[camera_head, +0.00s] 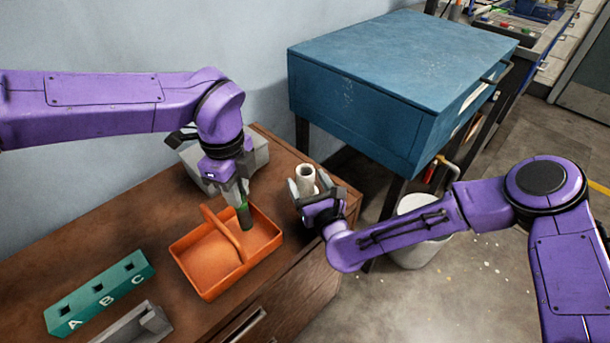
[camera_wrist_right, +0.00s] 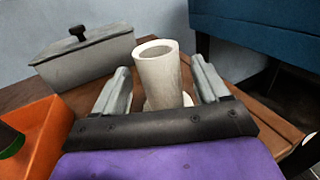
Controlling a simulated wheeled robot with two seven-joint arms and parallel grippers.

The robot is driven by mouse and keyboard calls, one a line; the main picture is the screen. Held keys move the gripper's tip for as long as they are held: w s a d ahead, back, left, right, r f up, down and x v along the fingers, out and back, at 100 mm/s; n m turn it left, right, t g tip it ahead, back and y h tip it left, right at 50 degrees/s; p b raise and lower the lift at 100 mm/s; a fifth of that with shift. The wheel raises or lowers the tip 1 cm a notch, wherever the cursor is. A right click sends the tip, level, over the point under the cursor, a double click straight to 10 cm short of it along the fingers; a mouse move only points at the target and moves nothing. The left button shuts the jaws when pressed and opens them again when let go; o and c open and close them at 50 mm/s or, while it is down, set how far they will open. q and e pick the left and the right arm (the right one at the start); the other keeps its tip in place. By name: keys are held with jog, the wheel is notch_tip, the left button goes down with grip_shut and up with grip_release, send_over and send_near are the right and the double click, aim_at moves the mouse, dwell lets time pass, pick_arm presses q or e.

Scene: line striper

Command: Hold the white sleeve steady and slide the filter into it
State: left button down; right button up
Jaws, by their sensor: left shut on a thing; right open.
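The white sleeve (camera_head: 306,176) stands upright near the right end of the brown table. In the right wrist view the sleeve (camera_wrist_right: 160,75) shows its open top and stands between the fingers. My right gripper (camera_head: 306,186) is open, with one finger on each side of the sleeve. My left gripper (camera_head: 240,190) is shut on a dark green filter (camera_head: 245,214), which points down over the orange basket. The filter's lower end is at the basket; I cannot tell whether it touches. A green part also shows at the left edge of the right wrist view (camera_wrist_right: 10,142).
The orange handled basket (camera_head: 206,293) stands left of the sleeve. A grey lidded box (camera_wrist_right: 85,60) is behind. A green block marked A, B, C (camera_head: 98,292) and a grey holder (camera_head: 140,325) lie front left. A blue cabinet (camera_head: 400,60) stands behind right.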

aim_at(308, 184)
pick_arm(q)
jog(key=shift+r, duration=0.15)
pick_arm(e)
jog(key=shift+x, duration=1.5)
jog(key=c, duration=1.1)
pick_arm(q)
jog(key=w+d+r, duration=0.4)
jog(key=w+r, duration=0.2)
jog(key=w, duration=0.3)
pick_arm(e)
jog(key=shift+d, duration=0.1)
pick_arm(q)
jog(key=w+d+r+n, duration=0.1)
jog(key=w+d+r, duration=0.2)
jog(key=d+r, duration=0.45)
notch_tip(308, 184, down, 8)
jog(key=d, duration=0.1)
jog(key=shift+w+d+r, duration=0.2)
jog(key=shift+d, duration=0.05)
